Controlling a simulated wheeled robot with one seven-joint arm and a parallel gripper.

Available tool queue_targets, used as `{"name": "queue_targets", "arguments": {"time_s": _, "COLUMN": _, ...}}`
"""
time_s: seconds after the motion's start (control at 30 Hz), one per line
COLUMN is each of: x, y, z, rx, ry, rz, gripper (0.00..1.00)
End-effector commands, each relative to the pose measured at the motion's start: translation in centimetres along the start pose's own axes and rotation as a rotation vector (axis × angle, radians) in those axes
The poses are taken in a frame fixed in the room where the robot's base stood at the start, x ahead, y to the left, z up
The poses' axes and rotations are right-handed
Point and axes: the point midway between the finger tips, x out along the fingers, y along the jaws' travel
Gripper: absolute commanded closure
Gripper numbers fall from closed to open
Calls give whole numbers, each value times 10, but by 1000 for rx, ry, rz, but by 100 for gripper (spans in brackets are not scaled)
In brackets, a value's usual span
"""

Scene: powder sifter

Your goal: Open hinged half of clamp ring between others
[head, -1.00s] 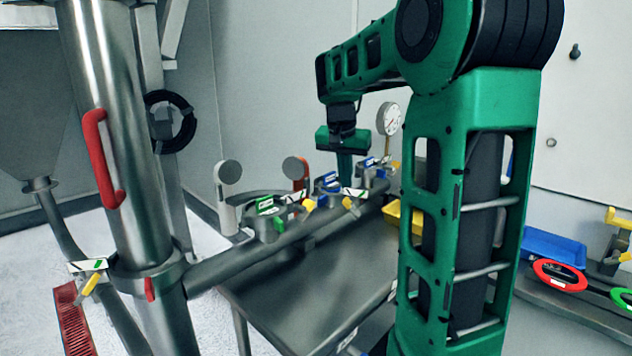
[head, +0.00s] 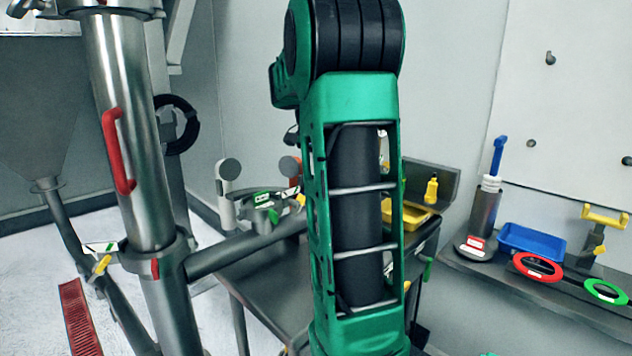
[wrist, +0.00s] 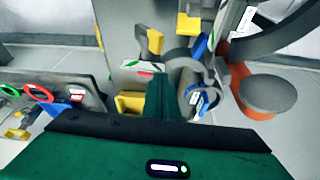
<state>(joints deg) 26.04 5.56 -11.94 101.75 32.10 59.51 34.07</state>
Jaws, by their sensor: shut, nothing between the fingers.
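The row of clamp rings sits on top of the steel pipe manifold. In the head view the green-tagged ring (head: 263,207) shows at the near end; my arm hides the rings behind it, and my gripper. In the wrist view a ring with blue parts and a white label (wrist: 197,98) lies just right of my gripper's green fingers (wrist: 162,85). The fingers are shut and hold nothing. I cannot tell whether they touch that ring, or how far its hinged half is opened.
An orange-stemmed piece with a grey disc (wrist: 268,93) stands close on the right in the wrist view. In the head view a thick steel column with a red handle (head: 118,150) stands left. A side bench holds a blue tray (head: 530,243) and red and green rings.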

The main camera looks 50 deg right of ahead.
Motion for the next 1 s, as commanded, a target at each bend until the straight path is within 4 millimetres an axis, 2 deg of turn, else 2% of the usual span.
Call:
{"name": "queue_targets", "arguments": {"time_s": 0.57, "x": 1, "y": 1, "z": -4, "rx": 11, "ry": 0, "rz": 3, "gripper": 100}}
{"name": "queue_targets", "arguments": {"time_s": 0.67, "x": 4, "y": 1, "z": -11, "rx": 11, "ry": 1, "rz": 4, "gripper": 100}}
{"name": "queue_targets", "arguments": {"time_s": 0.87, "x": 14, "y": -4, "z": -38, "rx": 6, "ry": 1, "rz": 4, "gripper": 100}}
{"name": "queue_targets", "arguments": {"time_s": 0.9, "x": 1, "y": -6, "z": -35, "rx": 1, "ry": 3, "rz": -3, "gripper": 100}}
{"name": "queue_targets", "arguments": {"time_s": 1.0, "x": -22, "y": -6, "z": -34, "rx": 1, "ry": 3, "rz": -4, "gripper": 100}}
